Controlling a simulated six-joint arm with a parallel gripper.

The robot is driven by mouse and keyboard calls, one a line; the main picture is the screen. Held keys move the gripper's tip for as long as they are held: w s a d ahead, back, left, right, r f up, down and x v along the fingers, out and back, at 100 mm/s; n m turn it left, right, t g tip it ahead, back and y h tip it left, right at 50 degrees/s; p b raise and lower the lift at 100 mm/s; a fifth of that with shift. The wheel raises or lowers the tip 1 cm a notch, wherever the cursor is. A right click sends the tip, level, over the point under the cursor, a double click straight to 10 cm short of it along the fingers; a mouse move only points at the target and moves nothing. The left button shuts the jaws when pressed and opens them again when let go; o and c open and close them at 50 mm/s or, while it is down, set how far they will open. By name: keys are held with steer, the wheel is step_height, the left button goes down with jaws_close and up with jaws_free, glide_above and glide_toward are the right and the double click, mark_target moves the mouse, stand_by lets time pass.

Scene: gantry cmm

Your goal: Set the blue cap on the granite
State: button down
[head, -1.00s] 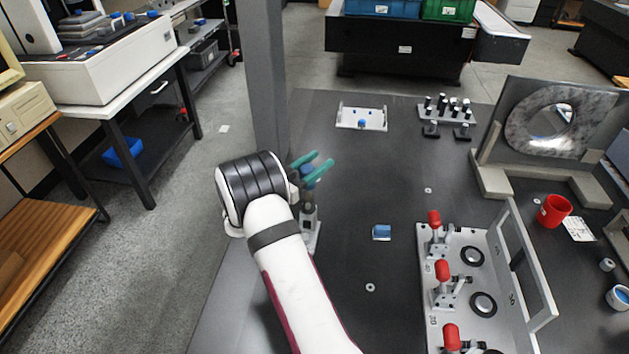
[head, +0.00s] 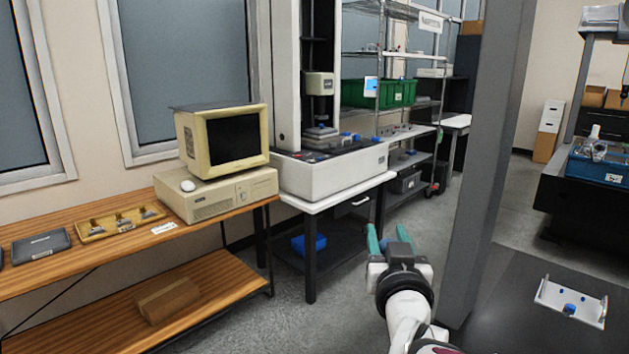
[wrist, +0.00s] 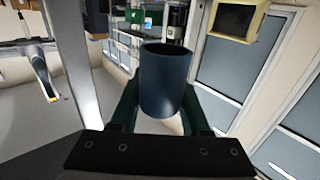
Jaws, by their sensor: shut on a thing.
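My gripper (head: 389,238) has teal fingers and is shut on the blue cap (wrist: 167,85). In the wrist view the cap is a dark blue, open-ended cylinder between the two fingers. In the head view the cap is hardly visible between the fingers. The dark granite (head: 500,305) shows at the lower right of the head view, to the right of the grey column. In that view my gripper is left of the column, with grey floor behind it, and the cap is held in the air.
The grey upright column (head: 490,160) stands between my gripper and most of the visible granite. A small white fixture (head: 572,303) with blue pieces stands on the granite. A white-topped bench (head: 335,190) and a wooden bench (head: 120,235) with a beige computer are at left.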

steer(key=shift+s+a+r+n+y, duration=0.1)
steer(key=shift+s+a+n+y, duration=0.25)
steer(key=shift+s+a, duration=0.3)
steer(key=w+d+f+m+g+h, duration=0.25)
steer(key=d+f+m+h, duration=0.2)
steer(key=d, duration=0.35)
steer(key=w+d+f+m+g+h, duration=0.1)
steer(key=w+d+f+m+h, duration=0.25)
steer(key=d+h, duration=0.35)
steer(key=s+d+f+m+g+h, duration=0.3)
steer(key=d+f+m+g, duration=0.15)
steer(key=d+f, duration=0.2)
steer(key=s+d+f+m+g+h, duration=0.35)
steer(key=d+f+g, duration=0.25)
steer(key=f, duration=0.2)
step_height(320, 180, down, 9)
steer(key=shift+y, duration=0.45)
steer(key=shift+s+d+f+n, duration=0.1)
steer(key=shift+f+n, duration=0.1)
steer(key=shift+n, duration=0.05)
